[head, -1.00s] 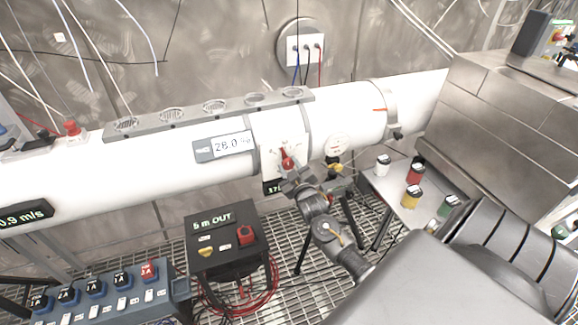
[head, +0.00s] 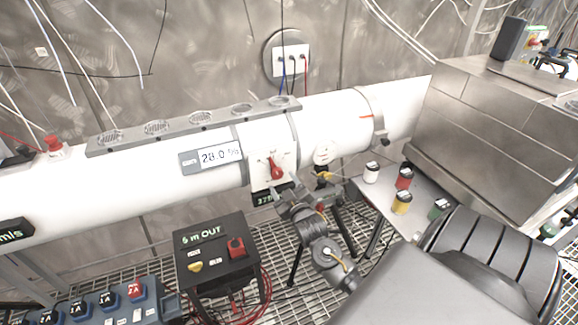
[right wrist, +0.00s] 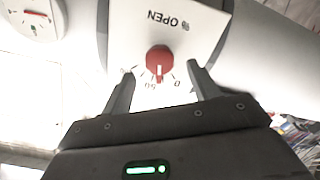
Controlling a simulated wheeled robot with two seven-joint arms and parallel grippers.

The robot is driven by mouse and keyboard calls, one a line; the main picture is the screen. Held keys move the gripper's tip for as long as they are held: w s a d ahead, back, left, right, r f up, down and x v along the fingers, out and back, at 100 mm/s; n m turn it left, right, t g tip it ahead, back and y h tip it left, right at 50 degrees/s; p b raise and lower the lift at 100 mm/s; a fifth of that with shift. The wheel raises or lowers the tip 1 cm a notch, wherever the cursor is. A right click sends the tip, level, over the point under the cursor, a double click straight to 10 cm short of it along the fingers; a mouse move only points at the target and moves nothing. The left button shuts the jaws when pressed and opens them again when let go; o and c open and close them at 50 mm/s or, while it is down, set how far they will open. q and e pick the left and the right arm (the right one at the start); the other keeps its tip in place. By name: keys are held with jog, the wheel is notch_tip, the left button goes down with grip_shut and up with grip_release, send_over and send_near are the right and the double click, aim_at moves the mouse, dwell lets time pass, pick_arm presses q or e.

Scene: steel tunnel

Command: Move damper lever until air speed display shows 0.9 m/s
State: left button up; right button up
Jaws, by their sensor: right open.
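The red damper lever (head: 276,168) sits on a white dial plate (head: 259,177) on the side of the white duct. It also shows in the right wrist view (right wrist: 159,59), between and beyond the fingertips, under the word OPEN printed upside down. My right gripper (head: 283,194) is just below the lever, open and apart from it; its two fingers show in the right wrist view (right wrist: 160,76). The black air speed display (head: 14,232) is cut by the left edge; only its unit shows, so its number is hidden. My left gripper is out of view.
A label reading about 28.0 % (head: 218,156) is on the duct left of the lever. A black box marked "m OUT" (head: 212,250) stands below. Several small jars stand on a white table (head: 376,192) at right, beside a steel housing (head: 470,120).

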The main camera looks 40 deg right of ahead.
jog(key=b+v, duration=0.1)
jog(key=v, duration=0.5)
jog(key=shift+a, duration=0.1)
dwell(0.4)
jog(key=s+a+f+g+y, duration=0.1)
jog(key=s+a+f+g, duration=0.15)
jog(key=f, duration=0.95)
jog(key=s+a+f+g+y+b, duration=0.1)
jog(key=s+a+f+g+y, duration=0.2)
jog(key=f, duration=0.9)
jog(key=s+a+f+g, duration=0.15)
jog(key=s+f, duration=0.35)
jog(key=f, duration=0.7)
jog(key=s+a+f+g, duration=0.2)
jog(key=s+f, duration=0.4)
jog(key=s, duration=0.4)
jog(key=s+a+f+g+y+b, duration=0.1)
jog(key=s+a+f+g, duration=0.2)
jog(key=s+f, duration=0.4)
jog(key=s+a+f+g, duration=0.2)
jog(key=s+f+g, duration=0.2)
jog(key=s, duration=1.1)
notch_tip(320, 180, down, 3)
jog(key=shift+a+r+y+b, duration=0.15)
jog(key=shift+a+y+b, duration=0.2)
jog(key=shift+y, duration=0.05)
